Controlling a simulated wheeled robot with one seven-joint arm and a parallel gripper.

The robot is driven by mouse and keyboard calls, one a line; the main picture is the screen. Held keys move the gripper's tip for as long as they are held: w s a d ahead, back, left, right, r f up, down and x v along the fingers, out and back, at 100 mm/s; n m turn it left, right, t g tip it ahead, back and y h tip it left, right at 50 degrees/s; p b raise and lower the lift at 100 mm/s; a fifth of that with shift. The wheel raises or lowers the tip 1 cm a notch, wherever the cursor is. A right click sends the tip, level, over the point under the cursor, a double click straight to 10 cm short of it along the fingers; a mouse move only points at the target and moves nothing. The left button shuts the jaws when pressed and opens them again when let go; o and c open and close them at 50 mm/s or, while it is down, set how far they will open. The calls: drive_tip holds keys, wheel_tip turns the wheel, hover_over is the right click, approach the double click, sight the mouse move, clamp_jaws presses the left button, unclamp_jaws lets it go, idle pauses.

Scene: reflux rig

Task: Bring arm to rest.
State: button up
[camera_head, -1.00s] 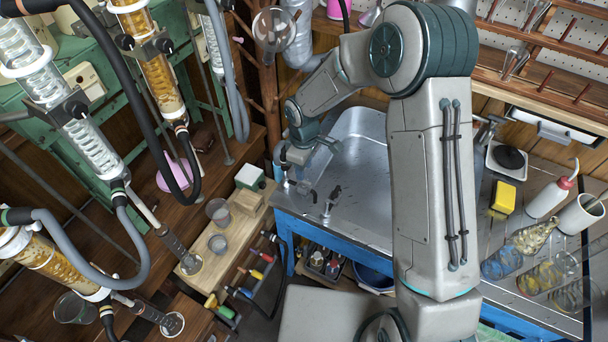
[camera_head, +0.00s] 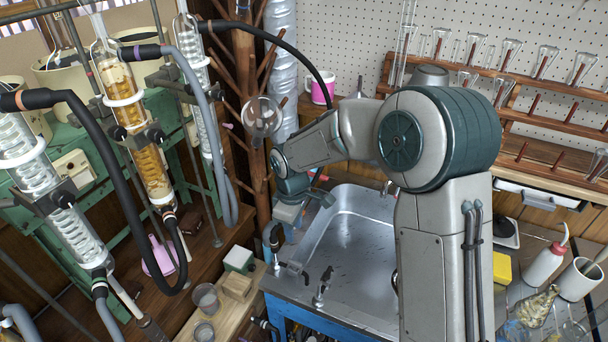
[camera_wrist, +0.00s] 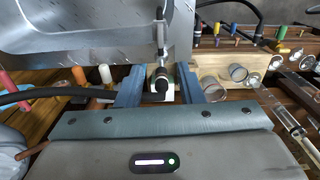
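My arm reaches over the sink from the right in the head view. My gripper (camera_head: 288,212) hangs at the sink's left side, near the sink's taps. In the wrist view its two blue fingers stand apart, and the gripper (camera_wrist: 160,78) is open with nothing visibly held. A tap with a black end (camera_wrist: 161,84) shows between the fingers. I cannot tell its exact distance from them. The metal sink (camera_head: 350,235) lies below my forearm, partly hidden by my arm.
Glass condensers (camera_head: 140,120) with hoses stand at the left. A wooden drying tree (camera_head: 246,75) with a round flask (camera_head: 262,117) is close behind my gripper. Beakers (camera_head: 205,297) stand on a wooden block at lower left. A wash bottle (camera_head: 545,262) and flasks are at right.

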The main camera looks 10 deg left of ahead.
drive_tip(key=s+d+r+m+t, duration=0.1)
drive_tip(key=s+d+r+m, duration=0.5)
drive_tip(key=d+r, duration=0.6)
drive_tip(key=s+d+r+m+t, duration=0.2)
drive_tip(key=s+d+m, duration=0.6)
drive_tip(key=s+d, duration=0.3)
drive_tip(key=s, duration=0.3)
drive_tip(key=shift+d+m, duration=0.15)
drive_tip(key=shift+m, duration=0.15)
drive_tip(key=shift+s+f, duration=0.1)
drive_tip(key=shift+s, duration=0.05)
